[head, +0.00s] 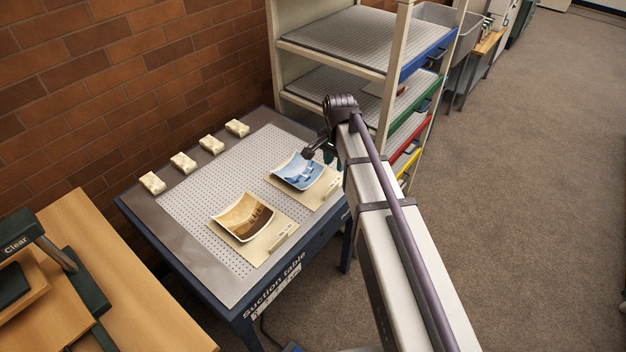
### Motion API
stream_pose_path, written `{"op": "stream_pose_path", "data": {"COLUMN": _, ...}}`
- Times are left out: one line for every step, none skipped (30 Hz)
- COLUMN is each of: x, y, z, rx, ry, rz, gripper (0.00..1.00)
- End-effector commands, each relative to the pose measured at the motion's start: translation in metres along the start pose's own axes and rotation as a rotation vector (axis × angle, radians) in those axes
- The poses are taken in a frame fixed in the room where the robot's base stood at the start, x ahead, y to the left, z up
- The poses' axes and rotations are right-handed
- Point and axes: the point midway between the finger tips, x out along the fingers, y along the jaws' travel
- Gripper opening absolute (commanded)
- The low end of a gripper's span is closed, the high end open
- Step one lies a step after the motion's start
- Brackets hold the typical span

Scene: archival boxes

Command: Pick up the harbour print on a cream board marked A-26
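Two curled prints on cream boards lie on the perforated suction table (185,215). The nearer print (243,217) is brown and sepia, on a cream board (270,240). The farther print (298,172) is blue and white, on another cream board (318,193). Each board has a small label near its front right edge, too small to read, so I cannot tell which is A-26. My gripper (331,160) is above the right edge of the blue print, partly hidden behind my arm. Its fingers are too small and covered to show whether they are open. I see nothing held.
Several cream weights (183,163) line the table's back edge by the brick wall. A shelf rack (365,38) with coloured fronts stands close behind and right of my gripper. A wooden desk (140,300) is at the lower left. The floor at right is clear.

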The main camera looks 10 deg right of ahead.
Motion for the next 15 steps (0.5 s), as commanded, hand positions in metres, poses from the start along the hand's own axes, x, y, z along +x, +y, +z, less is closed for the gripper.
{"op": "stream_pose_path", "data": {"x": 0.017, "y": 0.000, "z": 0.000, "rx": 0.000, "ry": 0.000, "rz": 0.000, "gripper": 0.34}}
{"op": "stream_pose_path", "data": {"x": 0.024, "y": 0.000, "z": 0.000, "rx": -0.001, "ry": 0.000, "rz": 0.000, "gripper": 0.34}}
{"op": "stream_pose_path", "data": {"x": 0.033, "y": 0.000, "z": 0.000, "rx": -0.001, "ry": 0.000, "rz": 0.000, "gripper": 0.34}}
{"op": "stream_pose_path", "data": {"x": 0.040, "y": 0.000, "z": 0.000, "rx": -0.001, "ry": 0.000, "rz": 0.000, "gripper": 0.34}}
{"op": "stream_pose_path", "data": {"x": 0.046, "y": 0.000, "z": 0.000, "rx": -0.001, "ry": 0.000, "rz": 0.000, "gripper": 0.34}}
{"op": "stream_pose_path", "data": {"x": 0.051, "y": 0.000, "z": 0.000, "rx": -0.001, "ry": 0.000, "rz": 0.000, "gripper": 0.34}}
{"op": "stream_pose_path", "data": {"x": 0.054, "y": 0.000, "z": 0.000, "rx": -0.001, "ry": 0.000, "rz": 0.000, "gripper": 0.34}}
{"op": "stream_pose_path", "data": {"x": 0.055, "y": 0.000, "z": 0.000, "rx": -0.002, "ry": 0.000, "rz": 0.000, "gripper": 0.34}}
{"op": "stream_pose_path", "data": {"x": 0.054, "y": 0.000, "z": 0.000, "rx": -0.002, "ry": 0.000, "rz": 0.000, "gripper": 0.34}}
{"op": "stream_pose_path", "data": {"x": 0.053, "y": 0.000, "z": 0.000, "rx": -0.002, "ry": 0.000, "rz": 0.000, "gripper": 0.34}}
{"op": "stream_pose_path", "data": {"x": 0.052, "y": 0.000, "z": 0.000, "rx": -0.002, "ry": 0.000, "rz": 0.000, "gripper": 0.34}}
{"op": "stream_pose_path", "data": {"x": 0.053, "y": 0.000, "z": 0.000, "rx": -0.002, "ry": 0.000, "rz": 0.000, "gripper": 0.34}}
{"op": "stream_pose_path", "data": {"x": 0.057, "y": 0.001, "z": 0.000, "rx": -0.002, "ry": 0.000, "rz": 0.000, "gripper": 0.34}}
{"op": "stream_pose_path", "data": {"x": 0.061, "y": 0.001, "z": 0.000, "rx": -0.002, "ry": 0.000, "rz": 0.000, "gripper": 0.34}}
{"op": "stream_pose_path", "data": {"x": 0.069, "y": 0.001, "z": 0.000, "rx": -0.002, "ry": 0.000, "rz": 0.000, "gripper": 0.34}}
